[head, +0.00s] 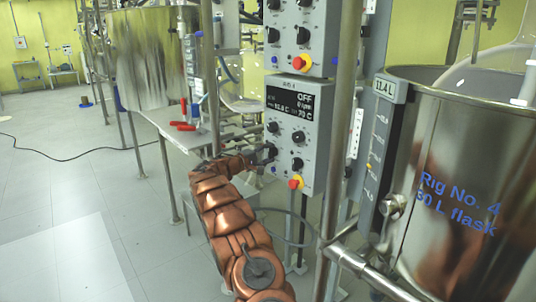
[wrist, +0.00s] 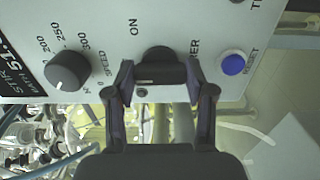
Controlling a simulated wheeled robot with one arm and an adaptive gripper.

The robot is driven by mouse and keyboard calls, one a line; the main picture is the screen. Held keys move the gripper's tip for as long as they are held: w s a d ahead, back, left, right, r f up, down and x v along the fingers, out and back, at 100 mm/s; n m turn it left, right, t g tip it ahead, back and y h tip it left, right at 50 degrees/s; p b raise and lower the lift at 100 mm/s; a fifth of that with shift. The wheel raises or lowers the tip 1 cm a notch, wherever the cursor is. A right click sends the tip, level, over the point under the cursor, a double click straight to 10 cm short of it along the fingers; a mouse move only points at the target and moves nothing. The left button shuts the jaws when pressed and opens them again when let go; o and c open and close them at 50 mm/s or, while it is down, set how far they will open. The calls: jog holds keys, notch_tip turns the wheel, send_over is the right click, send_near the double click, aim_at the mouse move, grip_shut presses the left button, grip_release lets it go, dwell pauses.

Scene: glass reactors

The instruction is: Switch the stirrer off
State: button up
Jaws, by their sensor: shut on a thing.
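The grey control box (head: 310,135) for the stirrer hangs on the metal frame. My gripper (head: 267,153) is at the left side of the box's lower knobs. In the wrist view, my gripper (wrist: 161,88) has its fingers on both sides of a black switch knob (wrist: 160,62) and is shut on it. ON is printed beside the knob. A label ending in ER is partly hidden by the knob and a finger.
A speed dial (wrist: 70,71) and a blue reset button (wrist: 232,63) flank the knob. A red emergency button (head: 295,182) sits low on the box. Another control box (head: 302,40) is above. A steel vessel marked Rig No. 4 (head: 450,150) stands right, behind a metal post (head: 341,130).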

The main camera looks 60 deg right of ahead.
jog(key=o, duration=1.2)
jog(key=shift+c, duration=0.2)
jog(key=v, duration=1.2)
jog(key=shift+r, duration=0.1)
